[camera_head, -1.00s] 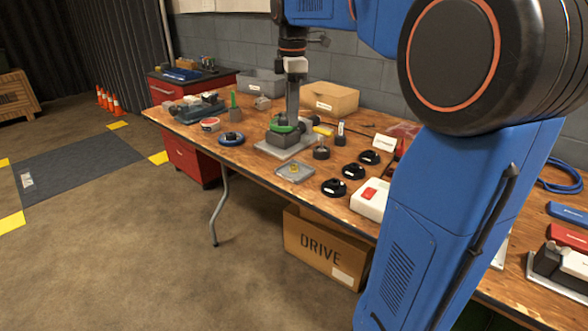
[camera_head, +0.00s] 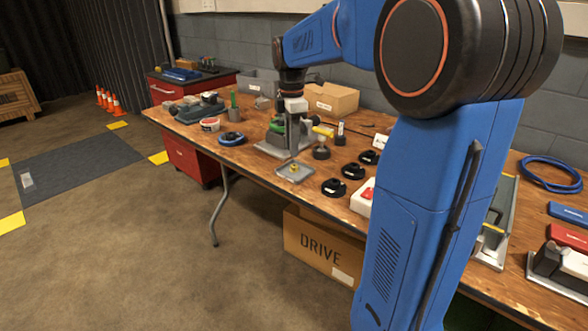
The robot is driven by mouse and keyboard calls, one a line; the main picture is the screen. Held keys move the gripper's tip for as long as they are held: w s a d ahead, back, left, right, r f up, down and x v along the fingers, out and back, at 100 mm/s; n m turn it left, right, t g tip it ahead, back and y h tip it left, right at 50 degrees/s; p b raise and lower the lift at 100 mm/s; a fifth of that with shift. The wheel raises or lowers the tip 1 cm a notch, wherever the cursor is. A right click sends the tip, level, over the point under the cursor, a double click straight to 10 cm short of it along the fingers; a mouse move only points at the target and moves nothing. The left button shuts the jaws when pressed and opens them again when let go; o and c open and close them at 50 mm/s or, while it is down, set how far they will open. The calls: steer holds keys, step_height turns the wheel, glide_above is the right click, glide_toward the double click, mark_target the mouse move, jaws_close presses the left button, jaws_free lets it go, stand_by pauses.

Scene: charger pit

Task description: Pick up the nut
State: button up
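A small brass-yellow piece that looks like the nut (camera_head: 294,168) sits on a small square grey tray (camera_head: 303,175) near the table's front edge. My gripper (camera_head: 292,155) points straight down, its tip just above or behind the nut. Whether it touches the nut cannot be told at this size. The fingers look like one narrow grey bar, so whether they are open or shut does not show.
Several black round knobs (camera_head: 333,187) stand right of the tray. A grey-and-green fixture (camera_head: 272,142) is behind it, and a blue ring-shaped item (camera_head: 231,138) lies to the left. A white box with a red top (camera_head: 362,200) is partly hidden by my arm.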

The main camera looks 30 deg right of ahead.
mark_target(292, 170)
steer(key=shift+f, duration=3.05)
jaws_close()
